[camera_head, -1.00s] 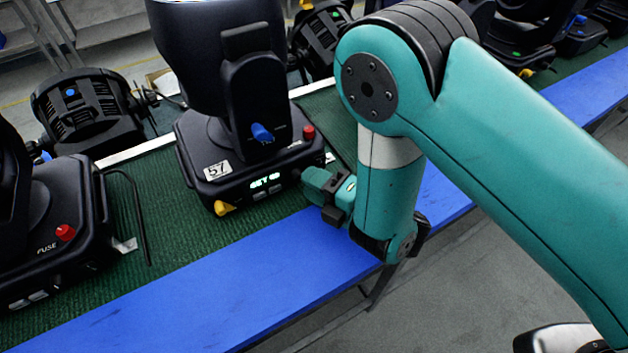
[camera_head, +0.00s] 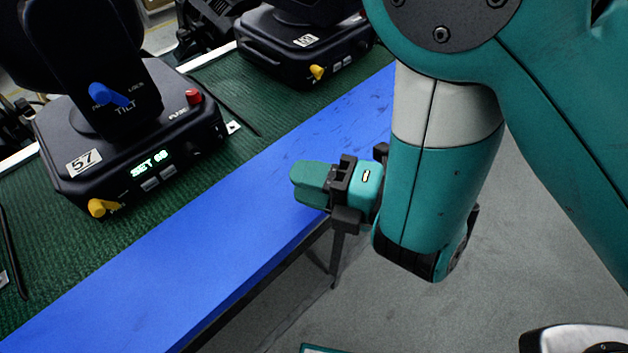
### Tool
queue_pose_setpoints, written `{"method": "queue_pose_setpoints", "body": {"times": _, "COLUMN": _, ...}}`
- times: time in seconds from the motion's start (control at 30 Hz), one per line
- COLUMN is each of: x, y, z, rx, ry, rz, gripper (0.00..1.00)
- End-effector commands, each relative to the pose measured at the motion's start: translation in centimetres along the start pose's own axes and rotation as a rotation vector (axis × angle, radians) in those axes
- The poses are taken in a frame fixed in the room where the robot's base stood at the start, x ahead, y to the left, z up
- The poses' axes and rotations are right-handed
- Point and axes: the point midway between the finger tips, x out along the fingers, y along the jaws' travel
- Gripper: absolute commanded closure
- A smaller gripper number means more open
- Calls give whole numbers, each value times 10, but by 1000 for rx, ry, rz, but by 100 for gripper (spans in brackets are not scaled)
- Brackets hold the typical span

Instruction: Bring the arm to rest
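My gripper (camera_head: 308,186) is teal with dark fittings and points left at the end of my bent teal arm. Its two fingers lie close against each other with nothing seen between them. It hangs over the front edge of the blue strip, with the grey floor below and to its right. It is apart from the lamp marked 57 (camera_head: 150,165), which stands upright to its left on the green mat. That lamp shows a lit "SET 60" display, a blue tilt knob, a red fuse knob and a yellow knob.
Another black lamp base (camera_head: 305,45) stands farther back on the green mat (camera_head: 215,85). The blue strip (camera_head: 150,265) runs along the table's front edge and is bare. A table leg (camera_head: 337,255) shows below it.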

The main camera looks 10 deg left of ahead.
Motion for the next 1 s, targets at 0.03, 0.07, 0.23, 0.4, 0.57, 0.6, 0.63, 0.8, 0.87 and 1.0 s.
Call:
{"method": "queue_pose_setpoints", "body": {"times": 0.03, "x": 0, "y": 0, "z": -1, "rx": 0, "ry": 4, "rz": 0, "gripper": 66}}
{"method": "queue_pose_setpoints", "body": {"times": 0.07, "x": 0, "y": 0, "z": -2, "rx": 0, "ry": 5, "rz": 0, "gripper": 66}}
{"method": "queue_pose_setpoints", "body": {"times": 0.23, "x": 0, "y": 1, "z": -2, "rx": 0, "ry": 6, "rz": 0, "gripper": 66}}
{"method": "queue_pose_setpoints", "body": {"times": 0.4, "x": 1, "y": 1, "z": -2, "rx": 0, "ry": 6, "rz": 1, "gripper": 66}}
{"method": "queue_pose_setpoints", "body": {"times": 0.57, "x": 2, "y": 1, "z": -2, "rx": 1, "ry": 6, "rz": 1, "gripper": 66}}
{"method": "queue_pose_setpoints", "body": {"times": 0.6, "x": 1, "y": 2, "z": 1, "rx": 6, "ry": -7, "rz": 2, "gripper": 66}}
{"method": "queue_pose_setpoints", "body": {"times": 0.63, "x": 1, "y": 4, "z": 6, "rx": 14, "ry": -26, "rz": 3, "gripper": 66}}
{"method": "queue_pose_setpoints", "body": {"times": 0.8, "x": -14, "y": 22, "z": 72, "rx": 184, "ry": -327, "rz": 9, "gripper": 66}}
{"method": "queue_pose_setpoints", "body": {"times": 0.87, "x": -29, "y": 29, "z": 105, "rx": 304, "ry": -489, "rz": 15, "gripper": 66}}
{"method": "queue_pose_setpoints", "body": {"times": 1.0, "x": -78, "y": 34, "z": 161, "rx": 654, "ry": -841, "rz": 26, "gripper": 66}}
